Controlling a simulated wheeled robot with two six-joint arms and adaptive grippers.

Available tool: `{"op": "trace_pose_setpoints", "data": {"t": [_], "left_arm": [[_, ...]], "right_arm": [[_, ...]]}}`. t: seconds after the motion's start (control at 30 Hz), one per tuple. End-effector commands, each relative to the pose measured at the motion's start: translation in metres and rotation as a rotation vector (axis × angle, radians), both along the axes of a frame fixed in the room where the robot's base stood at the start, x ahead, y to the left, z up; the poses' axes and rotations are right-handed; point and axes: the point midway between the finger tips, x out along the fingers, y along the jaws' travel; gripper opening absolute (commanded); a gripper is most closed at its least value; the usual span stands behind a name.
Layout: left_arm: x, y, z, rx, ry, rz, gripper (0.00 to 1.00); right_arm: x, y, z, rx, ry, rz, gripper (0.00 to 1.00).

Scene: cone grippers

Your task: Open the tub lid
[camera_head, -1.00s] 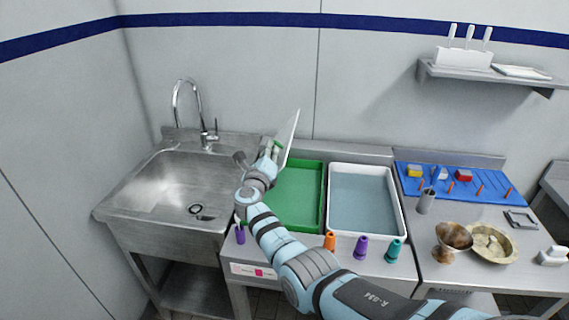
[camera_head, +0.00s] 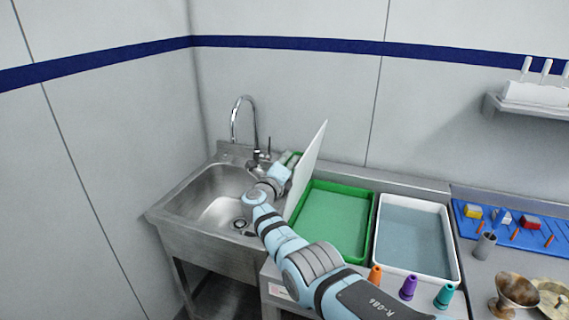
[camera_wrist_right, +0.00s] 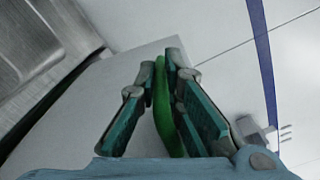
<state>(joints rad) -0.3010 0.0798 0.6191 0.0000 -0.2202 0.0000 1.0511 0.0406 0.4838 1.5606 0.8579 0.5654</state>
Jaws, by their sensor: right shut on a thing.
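The green tub (camera_head: 334,226) stands in the counter right of the sink, its green inside exposed. Its lid (camera_head: 307,172) is a thin pale panel, raised steeply along the tub's left side and leaning a little right at the top. My right gripper (camera_head: 288,163) is at the lid's left face, shut on the green lid handle (camera_wrist_right: 163,108), which shows between the finger pads in the right wrist view. The lid's pale face (camera_wrist_right: 140,75) lies behind the fingers there. My right arm hides the tub's front left corner. My left gripper is not in view.
The steel sink (camera_head: 165,213) with its tall tap (camera_head: 245,110) is left of my gripper. A white tub (camera_head: 455,262) stands to the right. Orange, purple (camera_head: 408,287) and teal cones line the counter front. A blue mat (camera_head: 505,228) lies further right.

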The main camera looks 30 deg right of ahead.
Motion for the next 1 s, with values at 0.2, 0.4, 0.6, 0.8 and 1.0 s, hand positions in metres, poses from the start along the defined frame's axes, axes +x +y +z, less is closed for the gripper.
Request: {"op": "trace_pose_setpoints", "data": {"t": [0.2, 0.4, 0.6, 0.8, 1.0], "left_arm": [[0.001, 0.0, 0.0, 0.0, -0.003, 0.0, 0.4], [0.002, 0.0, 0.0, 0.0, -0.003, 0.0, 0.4], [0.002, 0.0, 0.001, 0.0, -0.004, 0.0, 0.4], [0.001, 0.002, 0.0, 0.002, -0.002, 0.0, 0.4], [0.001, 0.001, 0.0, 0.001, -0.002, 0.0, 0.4]], "right_arm": [[0.001, 0.002, 0.002, 0.0, -0.004, 0.003, 0.1], [0.001, 0.001, 0.003, -0.001, -0.005, 0.003, 0.3], [0.001, 0.001, 0.003, -0.002, -0.004, 0.002, 0.3], [0.001, 0.002, 0.001, -0.001, -0.003, 0.003, 0.3], [-0.009, 0.016, 0.001, 0.0, -0.006, 0.005, 0.3]]}}
